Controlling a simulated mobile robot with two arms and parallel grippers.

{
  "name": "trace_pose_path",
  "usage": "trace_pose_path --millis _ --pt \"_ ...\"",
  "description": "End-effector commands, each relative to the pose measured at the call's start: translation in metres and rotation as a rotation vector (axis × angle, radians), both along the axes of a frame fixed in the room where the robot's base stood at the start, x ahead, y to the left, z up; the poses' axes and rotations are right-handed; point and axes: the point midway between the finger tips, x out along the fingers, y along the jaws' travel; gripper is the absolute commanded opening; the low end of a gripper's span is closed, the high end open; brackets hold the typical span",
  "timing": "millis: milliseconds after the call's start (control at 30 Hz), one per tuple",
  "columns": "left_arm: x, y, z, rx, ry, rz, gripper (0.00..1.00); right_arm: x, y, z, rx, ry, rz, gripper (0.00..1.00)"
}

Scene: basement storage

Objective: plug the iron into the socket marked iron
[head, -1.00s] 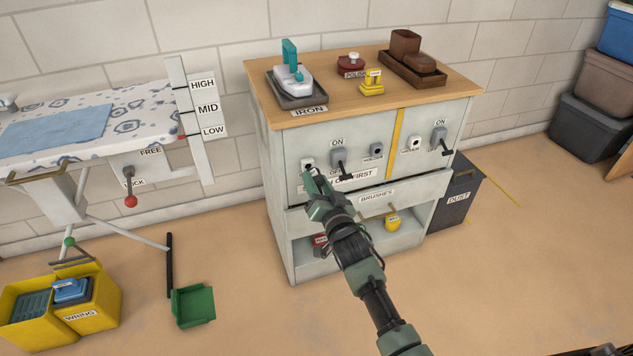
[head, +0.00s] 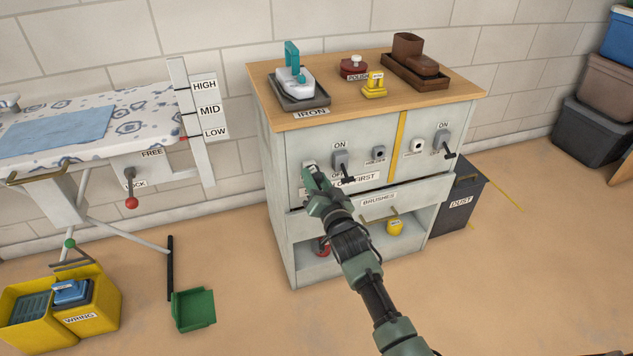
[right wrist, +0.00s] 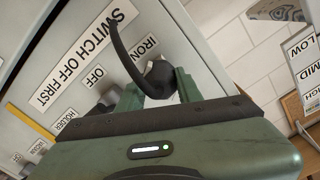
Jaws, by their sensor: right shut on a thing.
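My right gripper (head: 311,172) is at the left of the cabinet front, over the place of the leftmost socket. In the right wrist view my right gripper (right wrist: 158,95) is shut on a black plug (right wrist: 161,74) with a curved cord, beside the IRON label (right wrist: 150,48). A white surface shows behind the plug; I cannot tell whether the plug is seated. The iron (head: 294,76), white with a teal handle, stands in a grey tray on the cabinet top. The grey switch (head: 340,160) beside my gripper has its lever down. My left gripper is not in view.
The holder (head: 379,153), a second socket (head: 418,146) and a second switch (head: 441,141) are to the right on the cabinet front. The BRUSHES drawer (head: 420,197) is below. An ironing board (head: 95,120) stands left, and a dust bin (head: 457,203) right.

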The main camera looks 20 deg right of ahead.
Motion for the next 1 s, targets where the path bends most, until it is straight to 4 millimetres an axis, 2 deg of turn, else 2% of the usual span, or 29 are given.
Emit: trace_pose_path --millis 233,267,300,333,733,1000 --pt "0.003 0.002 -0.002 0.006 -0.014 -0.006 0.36 0.007 0.000 0.000 -0.001 -0.001 -0.001 0.00" --pt "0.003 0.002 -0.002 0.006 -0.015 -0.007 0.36 0.006 0.000 0.000 -0.001 0.000 0.000 0.43" --pt "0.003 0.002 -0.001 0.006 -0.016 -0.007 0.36 0.006 0.000 0.000 -0.001 0.000 0.000 0.55" --pt "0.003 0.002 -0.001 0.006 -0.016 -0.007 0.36 0.006 0.000 0.000 -0.001 0.000 0.000 0.61" --pt "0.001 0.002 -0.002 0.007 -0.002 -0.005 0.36 0.005 0.000 0.000 0.000 0.001 0.001 0.61" --pt "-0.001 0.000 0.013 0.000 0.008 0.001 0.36 -0.041 -0.002 0.001 0.000 0.003 -0.001 0.61"
